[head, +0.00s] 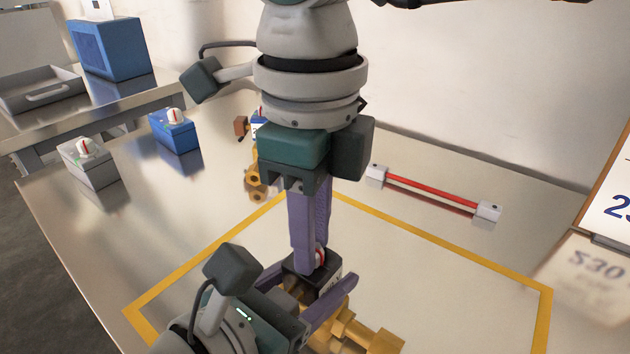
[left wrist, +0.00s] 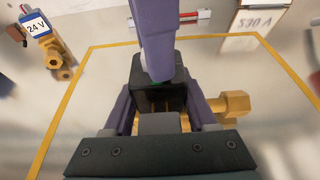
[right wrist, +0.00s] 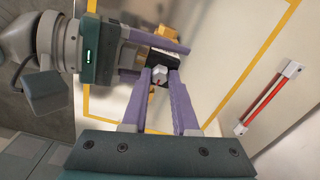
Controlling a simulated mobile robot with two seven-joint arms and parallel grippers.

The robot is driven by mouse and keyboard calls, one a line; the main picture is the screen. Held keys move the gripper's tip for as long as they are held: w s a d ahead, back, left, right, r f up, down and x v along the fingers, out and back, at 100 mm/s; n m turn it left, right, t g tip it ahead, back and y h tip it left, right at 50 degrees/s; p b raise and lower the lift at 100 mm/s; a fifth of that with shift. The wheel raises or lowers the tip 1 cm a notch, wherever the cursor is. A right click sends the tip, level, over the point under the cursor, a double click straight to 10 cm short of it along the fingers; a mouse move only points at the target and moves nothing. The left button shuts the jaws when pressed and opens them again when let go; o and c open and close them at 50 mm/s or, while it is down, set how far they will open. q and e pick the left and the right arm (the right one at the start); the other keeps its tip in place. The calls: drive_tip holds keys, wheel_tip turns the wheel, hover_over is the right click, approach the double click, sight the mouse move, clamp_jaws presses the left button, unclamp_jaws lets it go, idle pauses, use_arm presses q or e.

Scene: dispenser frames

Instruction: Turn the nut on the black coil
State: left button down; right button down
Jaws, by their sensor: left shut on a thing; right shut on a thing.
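The black coil (head: 326,274) sits on a brass valve body (head: 375,337) inside the yellow outline; the brass also shows in the left wrist view (left wrist: 232,104). My left gripper (head: 318,285) comes in from the lower left, its purple fingers shut on the sides of the coil (left wrist: 138,72). A white nut with a red mark (head: 320,256) is on top of the coil. My right gripper (head: 311,262) points down from above, its fingers shut on the nut, which shows between the fingertips in the right wrist view (right wrist: 159,74). The fingers partly hide nut and coil.
Behind the right gripper stands another brass valve (head: 256,182) with a 24 V label (left wrist: 38,27). A red bar with white ends (head: 430,192) lies right. A grey box (head: 90,166) and a blue box (head: 176,134) with white knobs stand left. The yellow-outlined area (head: 440,285) has free room.

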drive_tip(key=c, duration=0.7)
unclamp_jaws()
wheel_tip(320, 180, up, 12)
drive_tip(key=shift+r, duration=0.1)
use_arm(q)
drive_tip(key=shift+c, duration=0.6)
unclamp_jaws()
